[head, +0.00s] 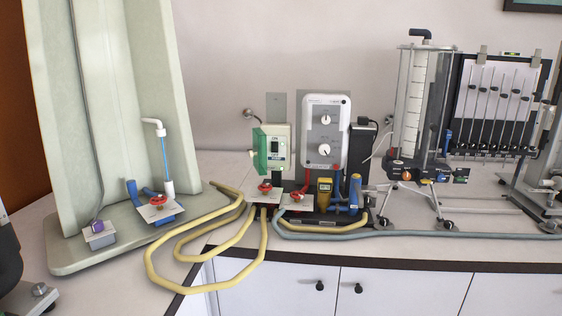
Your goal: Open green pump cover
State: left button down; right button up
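The green pump cover (261,149) is a translucent green flap at the left side of a small pale control box (279,139) in the middle of the head view. The cover stands out to the left of the box at an angle, and the box's front with its small dark display is exposed. How far the cover is swung is hard to judge at this size. Neither of my grippers shows in the head view, and nothing touches the cover.
A white box with two dials (326,132) stands right of the control box. Red valves (264,187) sit below it. Yellow hoses (155,267) loop over the counter's front edge. A tall pale panel (115,110) stands left; a clear tank (412,95) and manometer board (490,105) stand right.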

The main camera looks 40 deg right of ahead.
aim_at(255, 151)
jog(key=i+l+z, duration=0.15)
jog(key=z, duration=0.35)
jog(key=i+l+z, duration=0.15)
jog(key=z, duration=0.35)
jog(key=i+z, duration=0.15)
jog(key=z, duration=0.3)
